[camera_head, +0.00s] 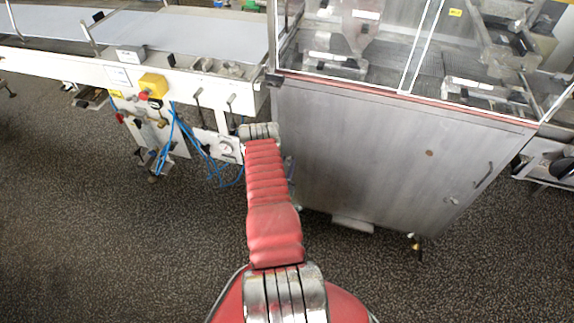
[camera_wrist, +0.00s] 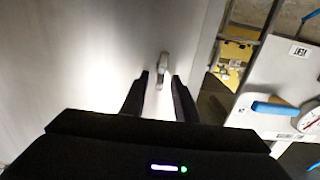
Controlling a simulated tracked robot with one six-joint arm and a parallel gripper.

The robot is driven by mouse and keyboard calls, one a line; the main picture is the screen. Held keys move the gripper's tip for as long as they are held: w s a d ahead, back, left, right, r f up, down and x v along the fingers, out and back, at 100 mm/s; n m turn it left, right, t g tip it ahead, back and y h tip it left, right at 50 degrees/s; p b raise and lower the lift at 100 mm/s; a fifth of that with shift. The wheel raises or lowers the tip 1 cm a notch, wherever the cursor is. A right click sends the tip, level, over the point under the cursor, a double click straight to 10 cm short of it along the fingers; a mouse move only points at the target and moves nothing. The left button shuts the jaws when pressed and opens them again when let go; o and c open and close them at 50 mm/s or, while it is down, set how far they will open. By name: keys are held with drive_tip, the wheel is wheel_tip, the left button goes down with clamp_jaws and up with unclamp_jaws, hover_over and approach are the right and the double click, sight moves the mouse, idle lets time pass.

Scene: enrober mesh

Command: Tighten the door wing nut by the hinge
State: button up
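A small grey metal wing nut (camera_wrist: 163,62) stands out from the pale metal door (camera_wrist: 70,60) in the wrist view, near the door's right edge. Its long shape points roughly up and down in the picture. My gripper (camera_wrist: 160,78) is open, with its two black fingers on either side of the nut's lower end. Gaps show between the nut and both fingers. I cannot tell how deep the nut sits between them. In the head view the grey cabinet door (camera_head: 370,150) shows, but my red arm hides the nut and my gripper.
In the wrist view a pale panel with a gauge (camera_wrist: 309,121) and blue hose (camera_wrist: 275,108) lies right of the door. In the head view, blue hoses (camera_head: 185,128) and a yellow switch box (camera_head: 153,84) are left of my arm. The dark floor (camera_head: 130,240) is clear.

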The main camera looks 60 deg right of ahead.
drive_tip(key=shift+c, duration=0.3)
clamp_jaws()
drive_tip(key=shift+a, duration=0.2)
drive_tip(key=shift+d, duration=0.15)
